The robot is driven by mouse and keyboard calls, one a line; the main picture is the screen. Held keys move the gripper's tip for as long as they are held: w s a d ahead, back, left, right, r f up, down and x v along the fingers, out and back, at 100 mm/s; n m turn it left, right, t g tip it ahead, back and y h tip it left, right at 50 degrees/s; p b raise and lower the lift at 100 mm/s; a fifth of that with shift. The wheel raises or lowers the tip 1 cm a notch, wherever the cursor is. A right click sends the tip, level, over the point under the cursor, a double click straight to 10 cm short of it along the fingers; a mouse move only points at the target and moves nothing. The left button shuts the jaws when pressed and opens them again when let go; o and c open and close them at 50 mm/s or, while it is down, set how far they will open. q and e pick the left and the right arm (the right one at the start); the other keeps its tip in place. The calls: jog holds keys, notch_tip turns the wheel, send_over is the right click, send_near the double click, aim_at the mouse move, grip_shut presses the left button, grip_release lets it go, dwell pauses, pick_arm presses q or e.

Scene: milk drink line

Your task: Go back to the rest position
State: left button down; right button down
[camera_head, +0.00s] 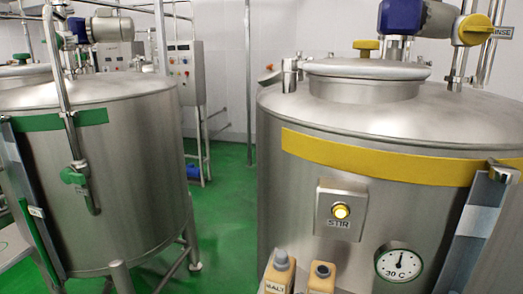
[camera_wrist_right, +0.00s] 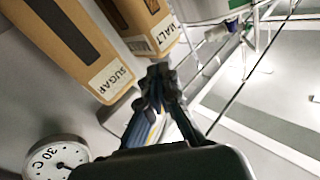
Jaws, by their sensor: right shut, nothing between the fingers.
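My right gripper (camera_wrist_right: 160,85) shows in the right wrist view with its dark fingertips together and nothing between them. It is close to two tan containers in that picture, one labelled SUGAR (camera_wrist_right: 75,40) and one labelled MALT (camera_wrist_right: 140,20). I cannot tell whether it touches either one. Neither of my grippers shows in the head view. There the MALT container (camera_head: 279,272) and a second tan container (camera_head: 321,277) stand at the bottom edge, partly cut off, in front of the yellow-banded tank (camera_head: 300,185).
The yellow-banded tank has a lit STIR button (camera_head: 341,211) and a 30 C dial (camera_head: 398,262), the dial also showing in the wrist view (camera_wrist_right: 55,160). A green-banded tank (camera_head: 120,170) stands left. Green floor (camera_head: 225,215) is open between the tanks; a control cabinet (camera_head: 186,72) stands behind.

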jog(key=s+d+f+n+g+h, duration=0.1)
jog(key=s+d+f+g, duration=0.1)
jog(key=s+f+g, duration=0.3)
jog(key=s+d+f+g+h, duration=0.1)
jog(key=s+f+g+h, duration=0.1)
jog(key=f, duration=0.6)
jog(key=s+d+f+g+h, duration=0.1)
jog(key=s+d+f+g, duration=0.15)
jog(key=s, duration=0.25)
jog(key=s+d+f+m+g+h, duration=0.1)
jog(key=s+d+f+g+h, duration=0.1)
jog(key=s+d, duration=0.25)
jog(key=s+d+f+g+h, duration=0.1)
jog(key=s+d+f+g, duration=0.15)
jog(key=s, duration=0.25)
notch_tip(320, 180, down, 28)
jog(key=s+g+b, duration=0.1)
jog(key=b, duration=0.2)
jog(key=s+d+f+g+b, duration=0.1)
jog(key=s+d+f+b, duration=0.1)
jog(key=s+f, duration=1.5)
notch_tip(320, 180, down, 3)
jog(key=shift+s+d+r+g, duration=0.1)
jog(key=shift+s+d+g, duration=0.05)
jog(key=shift+d+g, duration=0.15)
